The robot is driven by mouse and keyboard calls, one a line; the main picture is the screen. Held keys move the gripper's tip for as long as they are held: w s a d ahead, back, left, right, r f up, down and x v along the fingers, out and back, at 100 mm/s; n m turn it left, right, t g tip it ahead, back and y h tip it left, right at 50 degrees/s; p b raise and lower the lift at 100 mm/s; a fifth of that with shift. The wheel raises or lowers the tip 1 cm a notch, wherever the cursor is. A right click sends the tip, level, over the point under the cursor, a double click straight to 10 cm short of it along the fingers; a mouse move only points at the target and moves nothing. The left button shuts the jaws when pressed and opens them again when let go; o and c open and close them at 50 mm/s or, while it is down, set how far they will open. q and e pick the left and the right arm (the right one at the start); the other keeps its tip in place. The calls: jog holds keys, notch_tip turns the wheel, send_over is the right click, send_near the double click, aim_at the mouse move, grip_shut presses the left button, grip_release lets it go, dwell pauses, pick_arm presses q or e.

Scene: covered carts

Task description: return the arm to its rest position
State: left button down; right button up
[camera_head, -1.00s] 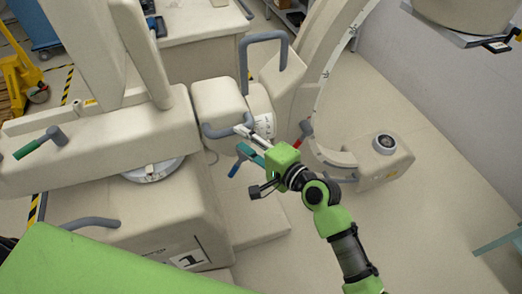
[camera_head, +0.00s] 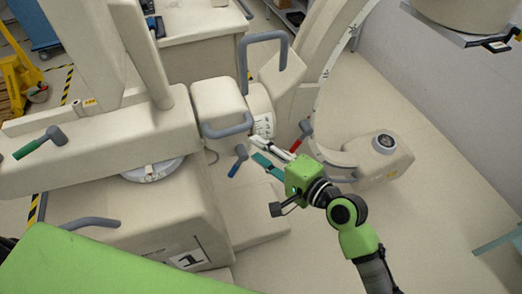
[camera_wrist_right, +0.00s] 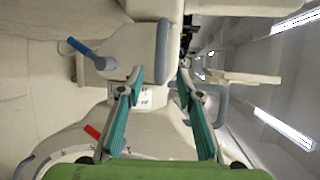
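My right arm comes in from the lower right of the head view, green with black joints. Its gripper (camera_head: 262,154) is in front of the beige covered machine, apart from the grey bar handle (camera_head: 227,129). In the right wrist view the gripper (camera_wrist_right: 158,92) has its two teal-padded fingers spread with nothing between them. Beyond the fingers, the grey handle (camera_wrist_right: 163,52) and a beige block show. My left gripper is not in view.
A blue-tipped lever (camera_head: 239,161) and a red-tipped lever (camera_head: 302,136) are close to the gripper. A green-tipped lever (camera_head: 41,143) is at the left. The C-shaped arm's end block (camera_head: 383,158) stands to the right. Pale floor (camera_head: 440,190) is open at the right.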

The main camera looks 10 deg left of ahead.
dwell(0.6)
jog(key=w+d+f+h+b, duration=0.1)
jog(key=d+f+h, duration=0.3)
jog(key=f, duration=0.7)
jog(key=d+f+h, duration=0.1)
jog(key=d+f, duration=0.4)
jog(key=f, duration=0.7)
jog(key=s+d+f+n+g+h, duration=0.1)
jog(key=s+d+f+h, duration=0.2)
jog(key=f, duration=0.5)
jog(key=s+d+f+n+g+h, duration=0.1)
jog(key=s+d+f+n, duration=0.1)
jog(key=s+d+f, duration=0.35)
jog(key=s+d+f+n+g+h+b, duration=0.1)
jog(key=s+d+f+n+g, duration=0.1)
jog(key=s+d+f, duration=0.5)
jog(key=s+d+f+n+g+h+b, duration=0.15)
jog(key=s+d+f, duration=0.25)
jog(key=s+f, duration=0.5)
jog(key=s+d+f+n+g+h, duration=0.1)
jog(key=s+d+f+n, duration=0.1)
jog(key=s, duration=0.7)
jog(key=s+d+f+n+g+h, duration=0.1)
jog(key=s+d+f, duration=0.3)
jog(key=s, duration=0.4)
jog(key=shift+s+d+f+n, duration=0.2)
jog(key=shift+s+f+n, duration=0.15)
jog(key=shift+f, duration=0.55)
